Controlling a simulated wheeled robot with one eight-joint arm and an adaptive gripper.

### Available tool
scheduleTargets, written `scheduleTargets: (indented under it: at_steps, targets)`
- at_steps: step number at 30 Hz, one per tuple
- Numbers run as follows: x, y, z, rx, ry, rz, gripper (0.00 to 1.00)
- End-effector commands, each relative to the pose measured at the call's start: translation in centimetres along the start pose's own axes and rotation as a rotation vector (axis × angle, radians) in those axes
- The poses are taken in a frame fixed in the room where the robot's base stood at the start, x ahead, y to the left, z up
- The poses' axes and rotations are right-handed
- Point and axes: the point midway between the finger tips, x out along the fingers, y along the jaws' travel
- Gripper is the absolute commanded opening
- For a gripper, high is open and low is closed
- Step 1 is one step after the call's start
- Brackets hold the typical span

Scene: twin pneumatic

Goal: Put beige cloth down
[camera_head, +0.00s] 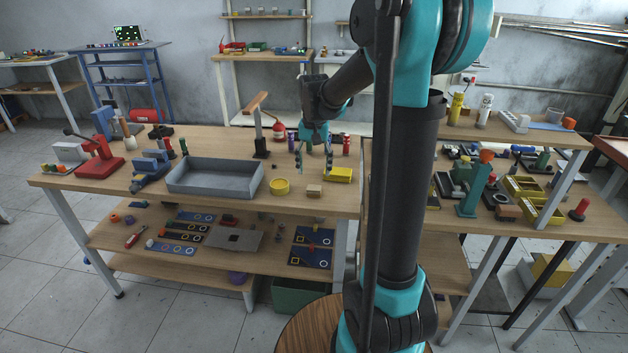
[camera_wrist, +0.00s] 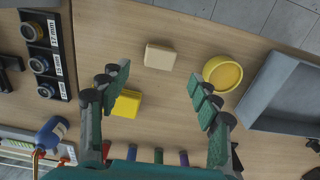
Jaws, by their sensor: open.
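A small beige block-shaped piece (camera_head: 314,191), the only thing here that fits the beige cloth, lies on the wooden table near its front edge. It also shows in the wrist view (camera_wrist: 160,57), flat on the table and apart from its neighbours. My gripper (camera_head: 313,162) is open and empty above the table, behind the beige piece in the head view. In the wrist view, the beige piece lies just beyond the gap between my spread fingertips (camera_wrist: 157,84), touching neither.
A yellow round dish (camera_head: 279,186) and a grey tray (camera_head: 215,192) stand left of the beige piece. A yellow box (camera_head: 338,174) is close behind it, to the right. Several bottles and tools line the table's back. Some bare wood surrounds the beige piece.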

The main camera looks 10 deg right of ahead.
Motion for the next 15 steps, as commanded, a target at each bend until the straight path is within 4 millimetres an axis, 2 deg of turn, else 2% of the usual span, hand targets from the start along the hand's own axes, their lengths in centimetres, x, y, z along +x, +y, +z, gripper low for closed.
scheduleTargets:
  at_steps: [3,9,12,15]
  targets:
    - [-2.2,0.0,0.0,0.0,0.0,0.0,0.63]
    - [-4.6,0.0,0.0,0.0,0.0,0.0,0.63]
    - [-5.0,0.1,0.2,-0.002,0.003,-0.001,0.63]
    - [-4.2,0.9,1.3,-0.02,0.023,-0.009,0.63]
